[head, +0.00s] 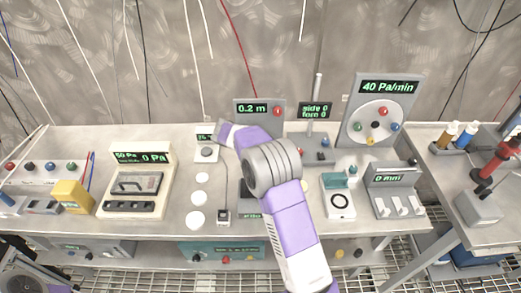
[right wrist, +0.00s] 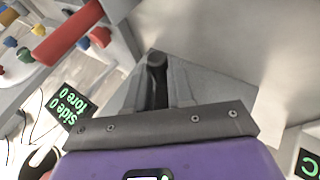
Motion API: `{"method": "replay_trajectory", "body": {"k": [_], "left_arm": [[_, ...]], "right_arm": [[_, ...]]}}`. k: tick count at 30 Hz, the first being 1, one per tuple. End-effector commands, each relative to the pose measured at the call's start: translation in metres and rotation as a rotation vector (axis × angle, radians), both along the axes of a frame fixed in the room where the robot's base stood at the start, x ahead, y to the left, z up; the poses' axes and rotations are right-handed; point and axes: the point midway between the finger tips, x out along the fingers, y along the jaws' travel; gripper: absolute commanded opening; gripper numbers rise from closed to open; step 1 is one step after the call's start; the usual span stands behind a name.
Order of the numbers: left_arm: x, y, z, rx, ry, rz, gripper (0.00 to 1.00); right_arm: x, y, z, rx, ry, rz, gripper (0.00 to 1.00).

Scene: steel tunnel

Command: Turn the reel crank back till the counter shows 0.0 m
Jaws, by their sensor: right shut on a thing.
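The counter display (head: 252,107) reads 0.2 m in green digits and stands at the back middle of the bench. My right gripper (right wrist: 157,88) is shut on a dark knob (right wrist: 156,62), which looks like the crank's handle; only its end shows between the fingers. In the head view my right arm reaches up from the bottom, and its purple wrist ends just in front of the counter. The wrist and forearm hide the reel and most of the crank there. My left gripper is not in view.
A panel reading 40 Pa/min (head: 388,87) stands right of the counter, beside a small side/fore display (head: 315,111). A 0 Pa meter (head: 141,159) and a yellow block (head: 72,195) are at left. White discs (head: 195,219) lie left of my arm. Cables hang behind.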

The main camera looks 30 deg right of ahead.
Motion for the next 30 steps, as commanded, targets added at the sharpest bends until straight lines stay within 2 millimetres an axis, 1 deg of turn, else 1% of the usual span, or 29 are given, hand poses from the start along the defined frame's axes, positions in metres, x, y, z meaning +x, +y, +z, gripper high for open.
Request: {"method": "replay_trajectory", "body": {"k": [14,24,30], "left_arm": [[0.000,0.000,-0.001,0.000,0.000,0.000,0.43],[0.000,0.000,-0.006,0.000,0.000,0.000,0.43],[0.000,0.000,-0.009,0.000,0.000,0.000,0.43]], "right_arm": [[-0.006,-0.009,0.007,-0.391,0.239,0.002,0.00],[-0.009,-0.015,0.015,-0.663,0.406,-0.001,0.00],[-0.010,-0.016,0.020,-0.798,0.488,-0.001,0.00]]}}
